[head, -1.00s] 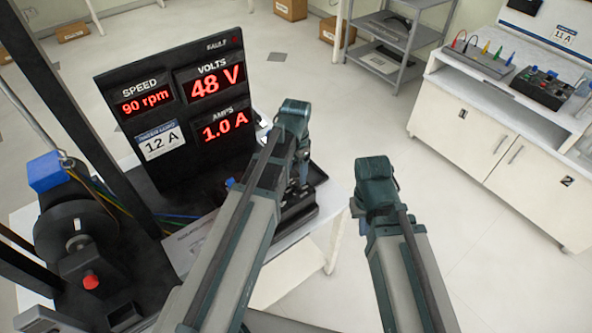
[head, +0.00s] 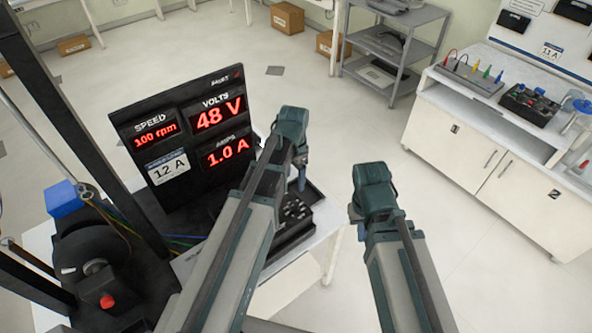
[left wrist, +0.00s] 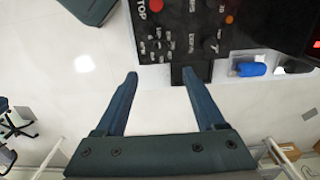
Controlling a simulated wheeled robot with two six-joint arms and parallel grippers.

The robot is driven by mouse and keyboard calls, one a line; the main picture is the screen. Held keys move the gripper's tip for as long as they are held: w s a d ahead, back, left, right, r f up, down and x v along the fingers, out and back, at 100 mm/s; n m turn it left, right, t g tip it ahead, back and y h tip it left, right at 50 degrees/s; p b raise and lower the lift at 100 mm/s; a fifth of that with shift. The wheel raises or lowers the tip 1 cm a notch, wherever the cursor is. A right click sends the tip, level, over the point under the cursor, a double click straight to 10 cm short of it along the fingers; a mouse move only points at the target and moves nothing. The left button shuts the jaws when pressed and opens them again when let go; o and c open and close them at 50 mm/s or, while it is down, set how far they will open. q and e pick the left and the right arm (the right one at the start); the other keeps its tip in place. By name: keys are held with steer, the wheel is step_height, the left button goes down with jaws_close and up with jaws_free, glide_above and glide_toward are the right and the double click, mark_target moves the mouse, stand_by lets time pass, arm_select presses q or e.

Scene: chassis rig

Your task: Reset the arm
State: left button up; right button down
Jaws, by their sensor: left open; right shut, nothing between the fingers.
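My left gripper (head: 301,178) hangs over the control panel at the table's right end. In the left wrist view it is open and empty (left wrist: 160,76), its fingertips near the edge of the black control panel (left wrist: 178,50). That panel bears a red STOP button (left wrist: 155,5), small white-lettered controls and a dark knob (left wrist: 211,46). In the head view the panel (head: 296,215) is partly hidden by my left arm. My right gripper (head: 359,228) is mostly hidden behind its own arm, shut and empty, over the floor right of the table.
The black display board (head: 183,130) reads 100 rpm, 48 V and 1.0 A, with a 12 A label. A motor rig with a red button (head: 107,301) and blue block (head: 62,195) stands left. A white cabinet (head: 490,165) stands right; the floor between is clear.

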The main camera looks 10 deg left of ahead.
arm_select(q)
steer(key=s+d+f+n+y+b, duration=0.1)
steer(key=s+d+f+n+b, duration=0.2)
steer(key=s+d, duration=0.7)
steer(key=s+f+b, duration=0.2)
steer(key=s, duration=0.2)
steer(key=shift+s+n, duration=0.2)
steer(key=shift+n, duration=0.2)
steer(key=shift+d+f, duration=0.1)
